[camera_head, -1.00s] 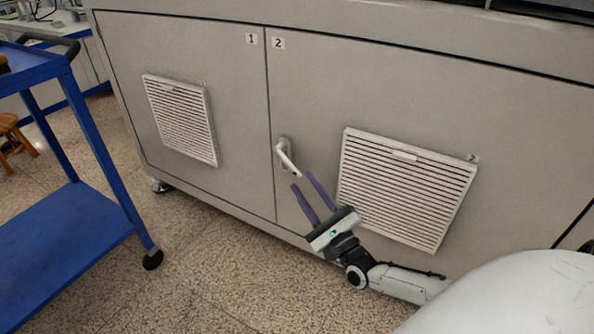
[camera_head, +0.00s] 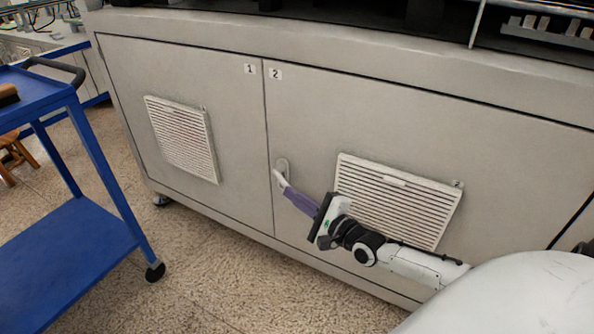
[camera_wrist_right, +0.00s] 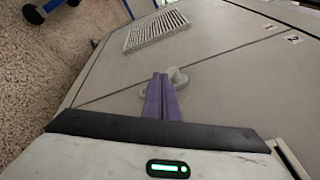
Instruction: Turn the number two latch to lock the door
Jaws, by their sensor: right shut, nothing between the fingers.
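The number two latch is a pale lever handle (camera_head: 281,174) on the left edge of door 2 (camera_head: 330,120), beside the seam with door 1. My right gripper (camera_head: 288,191) has its purple fingers closed together, with the tips at the lever's lower end. In the right wrist view the shut fingers (camera_wrist_right: 161,96) lie over part of the latch (camera_wrist_right: 178,76), which shows on both sides of them. I cannot tell whether they touch the lever. The fingers partly hide the lever. My left gripper is not in view.
Door 1 (camera_head: 235,130) is flush beside door 2. A vent grille (camera_head: 400,195) sits behind my right wrist. A blue cart (camera_head: 60,250) stands at the left. Speckled floor is open between cart and cabinet.

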